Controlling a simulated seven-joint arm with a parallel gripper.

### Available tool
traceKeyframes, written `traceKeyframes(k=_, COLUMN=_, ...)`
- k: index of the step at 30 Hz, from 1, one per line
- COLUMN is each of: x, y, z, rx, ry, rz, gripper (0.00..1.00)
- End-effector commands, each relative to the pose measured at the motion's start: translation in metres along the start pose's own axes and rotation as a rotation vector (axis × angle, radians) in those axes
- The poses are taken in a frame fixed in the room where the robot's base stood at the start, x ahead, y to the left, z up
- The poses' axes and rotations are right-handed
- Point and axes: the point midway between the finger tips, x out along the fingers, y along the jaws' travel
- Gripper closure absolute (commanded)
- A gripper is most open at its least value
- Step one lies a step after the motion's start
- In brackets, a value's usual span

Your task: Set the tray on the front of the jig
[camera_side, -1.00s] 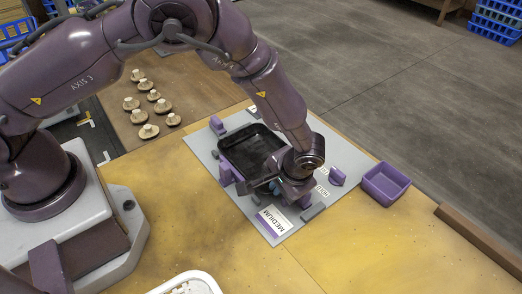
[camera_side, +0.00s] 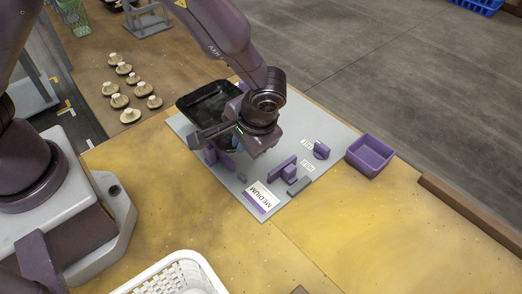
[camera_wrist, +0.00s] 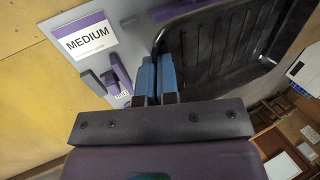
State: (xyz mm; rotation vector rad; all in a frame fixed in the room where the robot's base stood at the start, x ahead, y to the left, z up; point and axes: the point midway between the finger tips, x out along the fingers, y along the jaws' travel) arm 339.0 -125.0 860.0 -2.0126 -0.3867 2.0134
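The black tray (camera_side: 190,104) hangs over the far left end of the grey jig board (camera_side: 230,180). Its ribbed inside (camera_wrist: 225,50) is empty where it shows in the wrist view. My gripper (camera_wrist: 157,68) has its blue fingers close together on either side of the tray's rim, so it is shut on the tray. In the side view my gripper (camera_side: 237,142) is at the tray's near right edge, mostly hidden by my wrist. Purple jig blocks (camera_side: 283,167) stand on the board, with another (camera_side: 218,157) just below the tray. I cannot tell the tray's exact height.
A MEDIUM label (camera_side: 263,192) lies at the board's near end. A purple bin (camera_side: 370,155) sits to the right. Several mushrooms (camera_side: 130,116) lie on the brown surface at the upper left. A white basket (camera_side: 182,272) stands in front.

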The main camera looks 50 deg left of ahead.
Motion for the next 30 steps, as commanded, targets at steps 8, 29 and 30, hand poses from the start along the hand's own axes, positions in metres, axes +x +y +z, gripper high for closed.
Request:
traceKeyframes(k=8, x=-0.024, y=-0.033, z=0.059, rx=0.001, ry=0.002, rz=0.002, gripper=1.00)
traceKeyframes(k=29, x=-0.015, y=-0.049, z=-0.004, rx=-0.092, ry=-0.025, rz=-0.008, gripper=1.00)
traceKeyframes(k=30, x=-0.016, y=-0.048, z=-0.016, rx=-0.089, ry=-0.022, rz=-0.006, gripper=1.00)
